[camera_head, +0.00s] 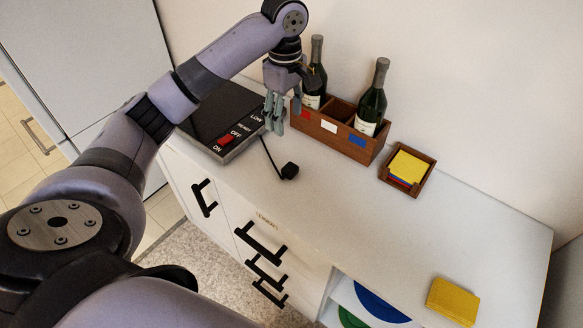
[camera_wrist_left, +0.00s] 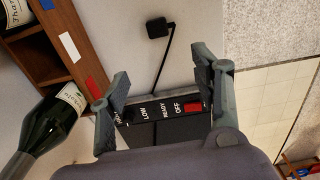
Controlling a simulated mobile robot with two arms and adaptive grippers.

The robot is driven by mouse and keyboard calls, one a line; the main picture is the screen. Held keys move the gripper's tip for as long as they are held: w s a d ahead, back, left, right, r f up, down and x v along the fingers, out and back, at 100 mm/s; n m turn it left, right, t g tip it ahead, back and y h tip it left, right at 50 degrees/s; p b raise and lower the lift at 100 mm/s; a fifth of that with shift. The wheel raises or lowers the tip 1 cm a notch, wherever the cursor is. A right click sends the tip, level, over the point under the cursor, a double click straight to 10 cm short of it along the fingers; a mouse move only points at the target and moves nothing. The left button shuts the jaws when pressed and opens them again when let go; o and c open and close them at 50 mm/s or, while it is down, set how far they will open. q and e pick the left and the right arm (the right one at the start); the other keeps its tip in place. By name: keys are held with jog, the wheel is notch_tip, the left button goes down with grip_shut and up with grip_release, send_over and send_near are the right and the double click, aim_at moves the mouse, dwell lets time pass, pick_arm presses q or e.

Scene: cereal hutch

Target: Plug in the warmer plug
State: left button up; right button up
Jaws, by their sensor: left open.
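The black warmer plug (camera_head: 289,171) lies on the white counter, at the end of a short black cord. It also shows in the left wrist view (camera_wrist_left: 157,28), beyond my open fingers. The warmer (camera_head: 222,117) is a flat black unit with a front panel marked ON, OFF, READY and LOW and a red switch (camera_head: 225,140). My left gripper (camera_head: 273,117) is open and empty above the warmer's right end, behind and left of the plug and apart from it. No socket can be made out. My right gripper is not in view.
A wooden crate (camera_head: 318,136) with two bottles stands right of the warmer, close to my left gripper. A small wooden box (camera_head: 424,182) holds yellow cards. A yellow block (camera_head: 453,300) lies at the counter's near right. The counter between is clear.

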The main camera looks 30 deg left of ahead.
pick_arm(q)
send_over(289, 167)
jog(key=f, duration=0.8)
jog(key=f+p, duration=0.1)
jog(key=f, duration=0.2)
jog(key=shift+a+f, duration=0.25)
jog(key=shift+f, duration=0.5)
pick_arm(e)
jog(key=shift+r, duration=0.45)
pick_arm(q)
jog(key=shift+d+f+p, duration=0.1)
jog(key=shift+f+p, duration=0.3)
jog(key=shift+f, duration=2.2)
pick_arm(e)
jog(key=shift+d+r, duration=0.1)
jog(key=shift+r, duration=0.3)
pick_arm(q)
jog(key=shift+c, duration=0.3)
jog(key=c, duration=1.1)
